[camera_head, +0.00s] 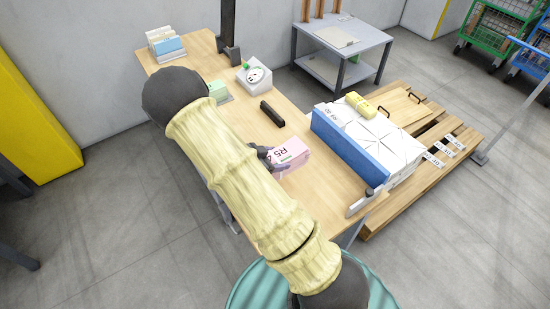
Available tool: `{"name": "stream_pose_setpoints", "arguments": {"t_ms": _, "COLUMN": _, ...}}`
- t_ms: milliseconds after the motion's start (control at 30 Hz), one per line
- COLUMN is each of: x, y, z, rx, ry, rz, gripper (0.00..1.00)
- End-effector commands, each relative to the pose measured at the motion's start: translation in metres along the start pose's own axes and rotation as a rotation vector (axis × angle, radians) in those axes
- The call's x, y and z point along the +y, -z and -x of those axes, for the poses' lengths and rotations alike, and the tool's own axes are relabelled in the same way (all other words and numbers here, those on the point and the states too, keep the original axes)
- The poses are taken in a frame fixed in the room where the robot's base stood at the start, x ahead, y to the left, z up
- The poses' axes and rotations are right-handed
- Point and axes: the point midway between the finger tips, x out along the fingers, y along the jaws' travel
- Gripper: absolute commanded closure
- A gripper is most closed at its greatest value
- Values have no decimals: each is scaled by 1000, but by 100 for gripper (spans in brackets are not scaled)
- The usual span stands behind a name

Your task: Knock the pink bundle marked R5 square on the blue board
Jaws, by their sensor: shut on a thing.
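The pink bundle (294,152) marked R5 is on or just above the wooden table, left of the blue board. My gripper (272,158) is shut on its left side; my arm hides most of the gripper. I cannot tell whether the bundle touches the table. A clear strip of table lies between the bundle and the board.
A black bar (272,113) lies behind the bundle. A white box with a round dial (254,76), a green stack (218,91) and a rack of bundles (165,44) stand farther back. A yellow bundle (361,105) lies on white packs (385,150) beyond the board.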

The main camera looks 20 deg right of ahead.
Motion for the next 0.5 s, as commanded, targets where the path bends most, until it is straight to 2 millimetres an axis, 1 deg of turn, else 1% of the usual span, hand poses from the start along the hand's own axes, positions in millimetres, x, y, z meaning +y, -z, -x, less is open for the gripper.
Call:
{"name": "stream_pose_setpoints", "arguments": {"t_ms": 333, "x": -1, "y": 3, "z": 0, "rx": 4, "ry": 8, "rz": 3, "gripper": 96}}
{"name": "stream_pose_setpoints", "arguments": {"t_ms": 500, "x": -7, "y": 9, "z": -1, "rx": 3, "ry": 59, "rz": 30, "gripper": 96}}
